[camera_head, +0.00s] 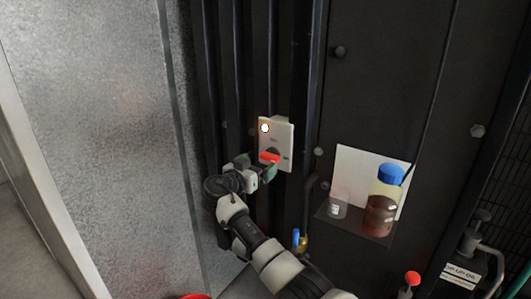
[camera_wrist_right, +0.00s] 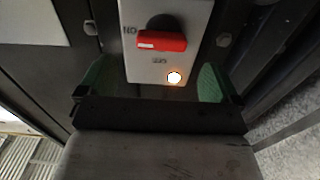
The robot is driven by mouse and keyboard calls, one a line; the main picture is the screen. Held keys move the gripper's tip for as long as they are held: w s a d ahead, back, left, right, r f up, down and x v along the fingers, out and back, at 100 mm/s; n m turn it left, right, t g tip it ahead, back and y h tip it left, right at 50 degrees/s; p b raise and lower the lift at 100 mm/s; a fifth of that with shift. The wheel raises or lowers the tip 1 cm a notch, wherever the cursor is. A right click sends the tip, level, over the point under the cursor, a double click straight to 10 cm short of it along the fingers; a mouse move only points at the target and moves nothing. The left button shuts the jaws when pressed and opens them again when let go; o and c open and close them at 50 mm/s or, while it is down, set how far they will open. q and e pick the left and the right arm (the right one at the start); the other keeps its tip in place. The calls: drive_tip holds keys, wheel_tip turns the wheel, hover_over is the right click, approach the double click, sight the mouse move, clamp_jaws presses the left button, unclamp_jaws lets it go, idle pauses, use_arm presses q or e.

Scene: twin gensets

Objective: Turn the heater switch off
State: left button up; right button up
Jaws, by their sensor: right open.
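The heater switch is a pale box (camera_head: 280,132) on a dark upright panel, with a red handle (camera_head: 269,157) on a dark round knob. In the right wrist view the box appears upside down, and its red handle (camera_wrist_right: 162,41) lies level, one end towards the "ON" mark. A lamp (camera_head: 265,128) on the box glows whitish orange; it also shows in the wrist view (camera_wrist_right: 174,78). My right gripper (camera_head: 256,169) is open at the box's lower part, its green fingertips apart with nothing between them that I can see gripped. Contact with the handle cannot be told. My left gripper is out of view.
Right of the switch, a small shelf (camera_head: 352,226) holds a clear cup (camera_head: 338,208) and a blue-capped bottle of reddish-brown liquid (camera_head: 382,204). A blue-handled valve (camera_head: 298,241) and a red knob (camera_head: 412,278) are lower. Dark vertical posts flank the switch.

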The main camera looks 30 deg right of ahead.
sight(267, 158)
drive_tip(key=p+x, duration=0.1)
drive_tip(key=x, duration=0.4)
drive_tip(key=shift+w+d+p, duration=0.2)
drive_tip(key=shift+d+p, duration=0.1)
drive_tip(key=shift+d, duration=0.05)
drive_tip(key=shift+c, duration=0.2)
